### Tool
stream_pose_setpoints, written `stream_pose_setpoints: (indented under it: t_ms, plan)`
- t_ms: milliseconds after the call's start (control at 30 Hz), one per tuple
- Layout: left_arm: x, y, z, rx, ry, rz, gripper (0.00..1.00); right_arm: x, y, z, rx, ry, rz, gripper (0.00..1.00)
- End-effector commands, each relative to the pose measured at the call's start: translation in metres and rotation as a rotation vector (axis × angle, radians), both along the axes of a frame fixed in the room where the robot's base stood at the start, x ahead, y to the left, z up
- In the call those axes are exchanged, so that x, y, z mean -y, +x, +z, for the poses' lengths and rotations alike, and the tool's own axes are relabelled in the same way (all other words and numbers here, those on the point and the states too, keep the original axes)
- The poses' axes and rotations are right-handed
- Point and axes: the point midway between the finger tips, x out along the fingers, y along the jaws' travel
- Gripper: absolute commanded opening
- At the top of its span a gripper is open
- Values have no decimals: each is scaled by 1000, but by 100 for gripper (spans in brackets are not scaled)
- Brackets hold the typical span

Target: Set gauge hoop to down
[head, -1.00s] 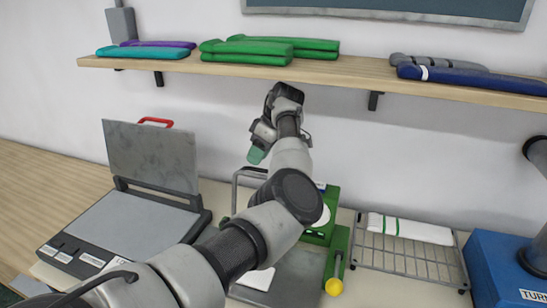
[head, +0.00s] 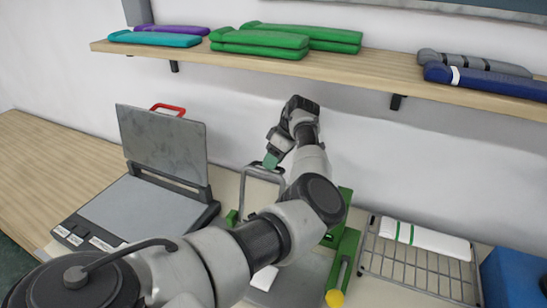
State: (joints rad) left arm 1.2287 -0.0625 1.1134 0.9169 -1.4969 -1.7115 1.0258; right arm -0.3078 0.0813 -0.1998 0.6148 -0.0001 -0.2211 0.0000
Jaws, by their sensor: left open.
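A grey metal hoop (head: 243,194), which I take to be the gauge hoop, stands raised behind my left arm. It belongs to a green-framed device (head: 343,238) with a grey plate (head: 306,277); my arm hides much of both. My left gripper (head: 271,160) is open, with its greenish fingertips at the top bar of the hoop. I cannot tell whether they touch it. My right gripper is out of view.
A lidded press (head: 160,145) with a red handle stands open at left. A wire rack (head: 420,271) with a white rolled cloth and a blue box (head: 515,277) are at right. A yellow-knobbed lever (head: 335,297) is in front. The wall shelf (head: 390,70) holds folded textiles above.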

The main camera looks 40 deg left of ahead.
Motion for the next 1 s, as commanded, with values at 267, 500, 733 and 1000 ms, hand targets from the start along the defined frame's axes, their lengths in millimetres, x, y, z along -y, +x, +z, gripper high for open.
stream_pose_setpoints:
  t_ms: [267, 500, 733, 1000]
  plan:
    - [-1, -1, -3, -1, 0, 0, 40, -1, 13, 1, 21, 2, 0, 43]
    - [-1, -1, -3, 0, 0, 0, 8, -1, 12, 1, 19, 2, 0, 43]
    - [-1, -1, -3, 1, -1, 1, 0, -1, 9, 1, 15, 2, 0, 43]
    - [-6, -2, 0, 23, 9, 5, 0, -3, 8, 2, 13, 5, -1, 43]
